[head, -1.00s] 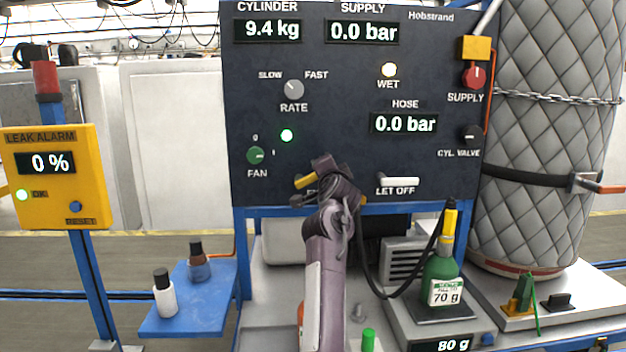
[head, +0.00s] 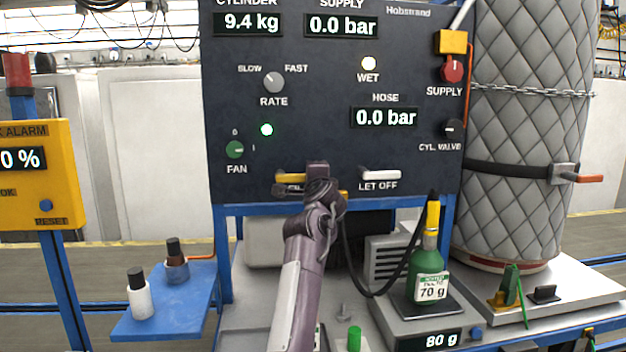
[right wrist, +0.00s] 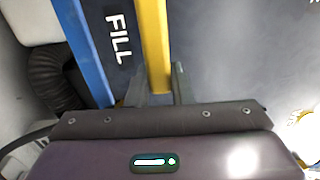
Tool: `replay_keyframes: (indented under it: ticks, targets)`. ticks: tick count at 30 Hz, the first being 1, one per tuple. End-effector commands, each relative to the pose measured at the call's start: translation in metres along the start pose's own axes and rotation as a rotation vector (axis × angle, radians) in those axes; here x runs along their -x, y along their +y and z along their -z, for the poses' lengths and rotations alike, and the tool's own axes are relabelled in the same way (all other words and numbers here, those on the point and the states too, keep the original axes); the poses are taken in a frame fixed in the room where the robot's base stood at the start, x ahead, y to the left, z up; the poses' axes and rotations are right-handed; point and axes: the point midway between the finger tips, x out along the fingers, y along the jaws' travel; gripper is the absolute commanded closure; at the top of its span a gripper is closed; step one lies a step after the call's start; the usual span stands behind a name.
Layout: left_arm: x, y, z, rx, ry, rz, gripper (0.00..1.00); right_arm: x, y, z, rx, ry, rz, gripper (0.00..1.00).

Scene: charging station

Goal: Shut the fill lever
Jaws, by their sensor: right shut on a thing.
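The yellow fill lever (head: 291,178) is on the lower edge of the dark panel, just above the FILL label, and looks about level. My right gripper (head: 305,187) is at the lever and hides its right part. In the right wrist view the lever (right wrist: 153,40) runs between the two fingers of my right gripper (right wrist: 157,82), which is shut on it. The FILL label (right wrist: 118,38) shows beside it. My left gripper is not in view.
The white LET OFF lever (head: 380,174) is to the right on the panel. A black hose hangs beside my arm to a green bottle (head: 428,275) on a scale. A blue shelf (head: 190,310) with small bottles stands at left. The quilted cylinder (head: 525,130) is at right.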

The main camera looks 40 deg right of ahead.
Motion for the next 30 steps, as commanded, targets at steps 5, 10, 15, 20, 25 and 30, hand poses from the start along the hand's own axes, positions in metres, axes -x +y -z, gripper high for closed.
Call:
replay_keyframes:
  ticks: [5,10,15,20,25,30]
  targets:
    - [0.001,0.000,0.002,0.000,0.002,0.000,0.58,0.000,-0.006,-0.002,-0.002,-0.003,0.011,1.00]
    - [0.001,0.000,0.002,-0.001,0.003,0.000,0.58,0.000,-0.006,-0.002,-0.001,-0.004,0.011,0.77]
    - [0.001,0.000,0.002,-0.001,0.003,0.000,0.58,0.000,-0.004,-0.002,-0.001,-0.002,0.007,0.58]
    - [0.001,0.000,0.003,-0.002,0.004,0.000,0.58,0.000,-0.003,-0.001,-0.001,-0.002,0.005,0.58]
    - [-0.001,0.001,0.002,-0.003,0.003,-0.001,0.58,0.004,-0.001,-0.001,0.001,-0.001,0.004,0.58]
    - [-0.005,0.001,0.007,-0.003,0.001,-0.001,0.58,0.027,0.000,-0.002,-0.001,-0.002,0.005,0.58]
